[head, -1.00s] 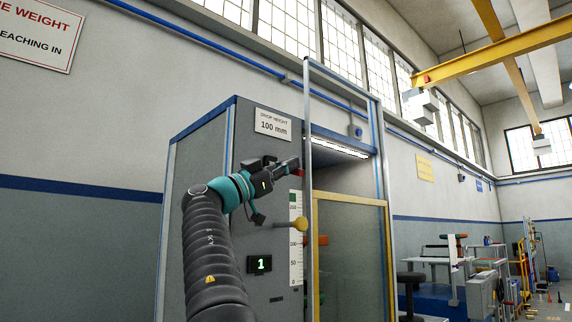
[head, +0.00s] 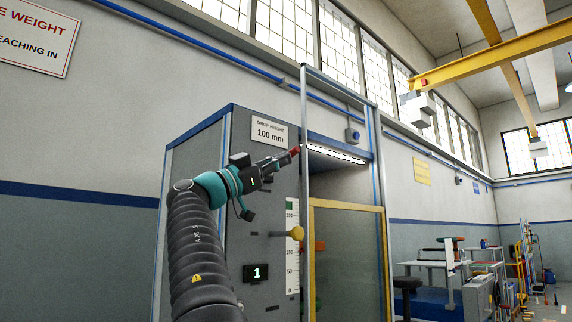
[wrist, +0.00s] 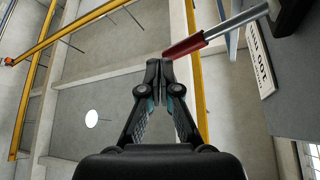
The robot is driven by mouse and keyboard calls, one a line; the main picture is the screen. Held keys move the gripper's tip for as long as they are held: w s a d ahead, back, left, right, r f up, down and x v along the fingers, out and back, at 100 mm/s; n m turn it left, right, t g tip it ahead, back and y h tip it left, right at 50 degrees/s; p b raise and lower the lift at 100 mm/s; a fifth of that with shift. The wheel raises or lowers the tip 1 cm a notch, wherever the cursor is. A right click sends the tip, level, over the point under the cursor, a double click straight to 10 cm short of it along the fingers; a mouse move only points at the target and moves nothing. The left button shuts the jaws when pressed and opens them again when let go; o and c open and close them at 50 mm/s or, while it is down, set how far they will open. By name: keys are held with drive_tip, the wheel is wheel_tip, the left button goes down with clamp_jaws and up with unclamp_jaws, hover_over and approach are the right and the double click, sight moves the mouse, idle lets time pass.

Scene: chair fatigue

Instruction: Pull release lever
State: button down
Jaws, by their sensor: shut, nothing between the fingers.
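The release lever is a red grip on a bare metal rod. In the wrist view the red grip (wrist: 197,44) slants from beside my fingertips up to the right, and the rod runs on to a dark mount at the top right. In the head view only a small red part (head: 295,150) shows, at the tip of my gripper (head: 288,158). My gripper is shut and empty. In the wrist view its closed fingertips (wrist: 160,65) lie at the lower left end of the red grip. I cannot tell whether they touch it.
The grey cabinet (head: 196,160) carries a "drop height 100 mm" sign (head: 268,130), a yellow knob (head: 297,233) and a display reading 1 (head: 257,272). A framed guard door (head: 345,265) stands to its right. A lettered plate (wrist: 261,62) shows beside the lever.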

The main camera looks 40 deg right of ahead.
drive_tip(key=b+v, duration=0.2)
drive_tip(key=v, duration=0.6)
drive_tip(key=shift+s, duration=0.15)
drive_tip(key=a+f+n+t+y+p, duration=0.2)
drive_tip(key=f+n+t+y, duration=0.4)
drive_tip(key=f+n, duration=0.4)
drive_tip(key=a+f+n+t+y+p, duration=0.25)
drive_tip(key=f+n+t+y, duration=0.4)
drive_tip(key=f, duration=0.55)
drive_tip(key=s+a+f+n+y+p, duration=0.1)
drive_tip(key=s+a+f+n+y, duration=0.2)
drive_tip(key=s+a+f, duration=0.3)
drive_tip(key=s+a+f+n+g+y+p, duration=0.1)
drive_tip(key=s+a+f, duration=0.5)
drive_tip(key=f, duration=0.9)
drive_tip(key=s+a+f+n+y+p, duration=0.3)
drive_tip(key=s+a+f+n+y, duration=0.2)
drive_tip(key=f, duration=0.5)
drive_tip(key=shift+s+a+f+y, duration=0.4)
drive_tip(key=shift+s+a+y, duration=0.35)
drive_tip(key=shift+a, duration=0.2)
drive_tip(key=shift+g, duration=0.25)
